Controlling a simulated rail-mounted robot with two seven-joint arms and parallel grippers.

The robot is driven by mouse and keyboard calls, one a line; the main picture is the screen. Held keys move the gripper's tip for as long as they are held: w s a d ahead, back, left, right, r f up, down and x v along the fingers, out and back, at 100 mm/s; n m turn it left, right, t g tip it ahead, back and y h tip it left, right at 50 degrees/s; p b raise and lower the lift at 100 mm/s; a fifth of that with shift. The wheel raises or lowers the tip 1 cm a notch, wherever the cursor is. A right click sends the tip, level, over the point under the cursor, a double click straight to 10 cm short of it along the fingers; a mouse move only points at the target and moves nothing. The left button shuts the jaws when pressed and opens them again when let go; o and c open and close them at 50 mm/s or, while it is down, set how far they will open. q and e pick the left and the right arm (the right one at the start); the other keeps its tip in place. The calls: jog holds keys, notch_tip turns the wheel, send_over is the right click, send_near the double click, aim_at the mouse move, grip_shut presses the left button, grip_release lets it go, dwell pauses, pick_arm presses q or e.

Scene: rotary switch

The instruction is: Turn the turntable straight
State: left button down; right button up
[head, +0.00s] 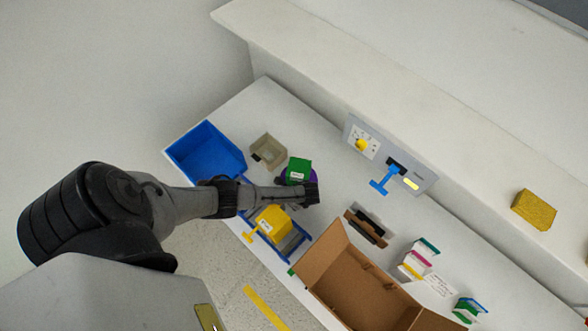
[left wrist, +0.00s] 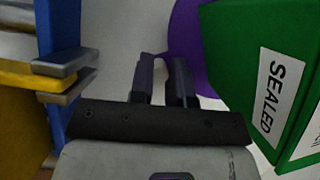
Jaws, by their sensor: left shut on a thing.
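The turntable is a purple disc, partly hidden under a green box (head: 299,169) in the head view. Its purple edge (left wrist: 186,40) shows at the top of the left wrist view. The green box (left wrist: 262,75) there bears a white "SEALED" label and looks turned at an angle. My left gripper (head: 312,193) reaches in from the left, just in front of the box. In the left wrist view its fingers (left wrist: 166,80) are close together beside the purple edge, with only a narrow gap. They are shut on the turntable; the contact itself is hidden. My right gripper is not in view.
A blue rack (head: 297,240) with a yellow box (head: 273,221) stands close by my left gripper. A blue bin (head: 205,152) and a beige bin (head: 268,151) lie at left. A wall panel (head: 425,181) with a blue lever (head: 384,180) is behind. A cardboard box (head: 345,266) stands right.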

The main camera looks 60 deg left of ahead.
pick_arm(q)
jog(key=c, duration=1.2)
grip_release()
jog(key=shift+s+a, duration=0.1)
jog(key=shift+o, duration=0.5)
jog(key=shift+d+r, duration=0.2)
jog(key=shift+r, duration=0.2)
jog(key=p+v, duration=0.1)
jog(key=v, duration=1.2)
jog(key=shift+p, duration=0.4)
